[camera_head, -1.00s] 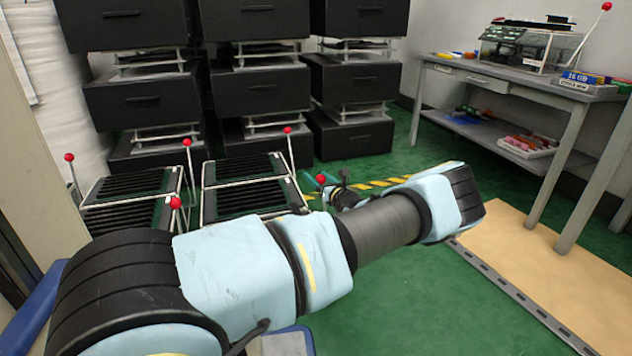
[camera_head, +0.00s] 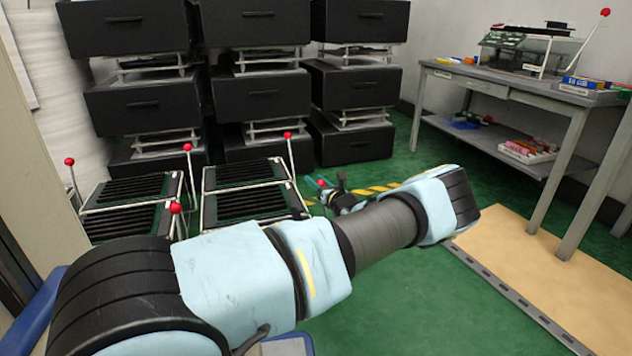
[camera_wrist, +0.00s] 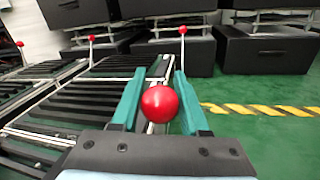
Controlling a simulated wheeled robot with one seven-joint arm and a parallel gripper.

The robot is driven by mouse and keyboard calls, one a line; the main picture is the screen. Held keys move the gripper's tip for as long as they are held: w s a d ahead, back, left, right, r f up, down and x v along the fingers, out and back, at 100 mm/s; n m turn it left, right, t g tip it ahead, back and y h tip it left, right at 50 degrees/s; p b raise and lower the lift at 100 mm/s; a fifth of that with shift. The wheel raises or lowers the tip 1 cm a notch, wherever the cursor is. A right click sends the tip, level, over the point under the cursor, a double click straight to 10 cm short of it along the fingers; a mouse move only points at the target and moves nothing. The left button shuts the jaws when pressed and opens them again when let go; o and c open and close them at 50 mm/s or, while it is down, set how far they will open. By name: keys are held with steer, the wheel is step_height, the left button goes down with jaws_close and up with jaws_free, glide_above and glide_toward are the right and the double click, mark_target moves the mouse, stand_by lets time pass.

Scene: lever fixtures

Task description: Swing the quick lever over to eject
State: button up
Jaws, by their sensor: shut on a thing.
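A lever with a round red knob (camera_wrist: 160,103) stands between the two teal fingers of my gripper (camera_wrist: 158,98) in the wrist view. My gripper is shut on this lever, with the knob close to the camera. In the head view the same red knob (camera_head: 321,183) shows small beside my gripper, just beyond my forearm. The shaft below the knob is mostly hidden. I cannot read any label naming the quick lever or its eject side.
Slotted black racks (camera_head: 245,203) with other red-knobbed levers (camera_head: 187,147) stand on the left. Black drawer units (camera_head: 262,104) rise behind. A grey workbench (camera_head: 510,85) stands at right. Green floor (camera_head: 400,290) is open in front, with yellow-black tape (camera_wrist: 255,109) beyond the gripper.

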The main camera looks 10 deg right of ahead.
jaws_close()
stand_by(0.5)
steer(key=shift+s, duration=0.1)
steer(key=s+d+r+n+t+y+p, duration=0.1)
steer(key=s+r+t+y, duration=0.1)
steer(key=s, duration=0.7)
steer(key=s+d+r+n+t+y+p, duration=0.1)
steer(key=s+t, duration=0.4)
steer(key=s, duration=0.5)
steer(key=shift+d+r+n+y, duration=0.3)
steer(key=shift+r+y, duration=0.4)
steer(key=shift+r, duration=0.3)
steer(key=shift+s, duration=0.1)
steer(key=o, duration=1)
jaws_free()
